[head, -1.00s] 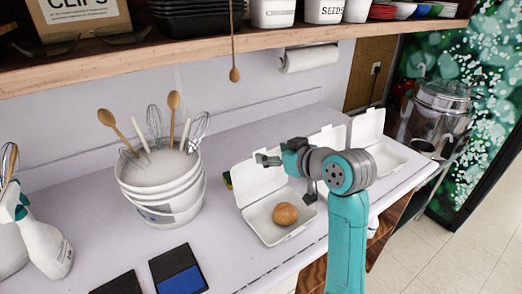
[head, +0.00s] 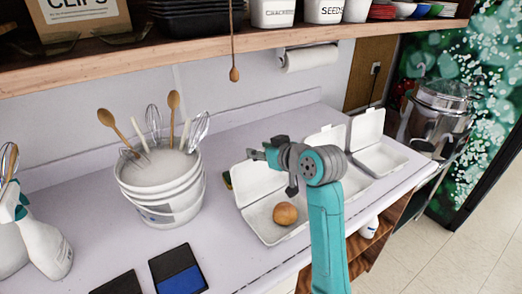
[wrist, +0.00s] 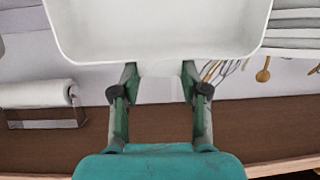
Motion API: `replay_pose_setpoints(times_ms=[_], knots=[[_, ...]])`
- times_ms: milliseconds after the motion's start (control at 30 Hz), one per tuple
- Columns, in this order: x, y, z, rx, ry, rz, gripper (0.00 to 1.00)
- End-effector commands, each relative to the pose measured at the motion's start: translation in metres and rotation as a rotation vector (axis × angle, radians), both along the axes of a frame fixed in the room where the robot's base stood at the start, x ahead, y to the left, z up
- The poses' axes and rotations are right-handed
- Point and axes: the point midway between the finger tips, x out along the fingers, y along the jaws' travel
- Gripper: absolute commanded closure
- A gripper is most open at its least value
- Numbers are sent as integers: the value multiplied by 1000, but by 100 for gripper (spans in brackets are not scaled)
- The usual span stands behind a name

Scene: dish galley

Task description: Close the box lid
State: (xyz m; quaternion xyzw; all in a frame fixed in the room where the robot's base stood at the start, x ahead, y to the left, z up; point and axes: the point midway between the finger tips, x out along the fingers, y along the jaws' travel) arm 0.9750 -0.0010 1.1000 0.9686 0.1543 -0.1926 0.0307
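The nearest white takeout box (head: 285,237) stands open on the counter with a round brown bun (head: 285,214) in its base. Its lid (head: 246,180) is tilted up and back at the rear. The lid also fills the top of the wrist view (wrist: 160,30). My gripper (head: 257,153) is near the upper edge of this lid.
Two more open white boxes (head: 380,160) stand to the right, partly behind my arm. A white bucket of whisks and spoons (head: 160,190) is on the left. A wooden shelf (head: 190,52) hangs above, with a paper towel roll (head: 306,58) below it.

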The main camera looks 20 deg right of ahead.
Motion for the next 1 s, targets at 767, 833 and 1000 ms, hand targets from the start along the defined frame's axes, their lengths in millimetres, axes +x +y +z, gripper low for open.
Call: replay_pose_setpoints(times_ms=[767, 833, 1000], knots=[[-40, -14, -4, 77, -225, -3, 100], [-49, -17, -5, 97, -285, -4, 100], [-69, -23, -11, 141, -415, -4, 100]])
